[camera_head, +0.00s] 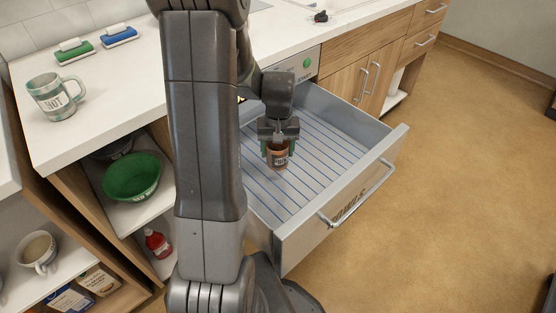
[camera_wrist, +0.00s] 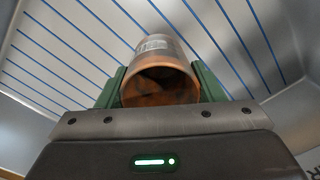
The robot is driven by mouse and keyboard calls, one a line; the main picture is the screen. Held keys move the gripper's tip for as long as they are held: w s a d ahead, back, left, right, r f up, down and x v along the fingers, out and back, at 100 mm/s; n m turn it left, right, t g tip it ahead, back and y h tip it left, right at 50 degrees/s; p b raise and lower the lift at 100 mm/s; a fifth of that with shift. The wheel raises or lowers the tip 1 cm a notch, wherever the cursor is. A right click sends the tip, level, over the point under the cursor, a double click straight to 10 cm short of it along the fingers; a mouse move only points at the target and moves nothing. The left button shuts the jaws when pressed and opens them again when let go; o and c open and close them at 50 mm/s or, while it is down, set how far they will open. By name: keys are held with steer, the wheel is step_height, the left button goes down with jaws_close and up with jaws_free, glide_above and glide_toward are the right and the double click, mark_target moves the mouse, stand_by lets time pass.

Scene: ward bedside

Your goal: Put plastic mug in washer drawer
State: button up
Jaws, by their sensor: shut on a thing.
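The washer drawer (camera_head: 334,205) is pulled open and has blue-lined slats across its bottom. My gripper (camera_head: 278,148) is inside the drawer's outline, shut on a brown-orange plastic mug (camera_head: 278,160). In the wrist view the mug (camera_wrist: 158,75) sits between two green fingers (camera_wrist: 160,92), its open mouth facing the camera and a pale label on its side. The drawer's slatted bottom (camera_wrist: 60,45) lies behind it. I cannot tell whether the mug touches the bottom.
A mug marked HOT (camera_head: 54,97) and green and blue brushes (camera_head: 75,51) are on the counter at left. A green bowl (camera_head: 131,177), a red bottle (camera_head: 157,242) and a white mug (camera_head: 37,252) are on shelves below. The rest of the drawer looks empty.

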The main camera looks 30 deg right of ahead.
steer(key=shift+f+b, duration=0.4)
steer(key=shift+f, duration=1.75)
steer(key=shift+f, duration=0.25)
steer(key=o, duration=1)
steer(key=shift+r, duration=0.1)
steer(key=shift+c, duration=0.2)
step_height(320, 180, up, 12)
steer(key=p, duration=0.2)
steer(key=shift+d+r, duration=0.15)
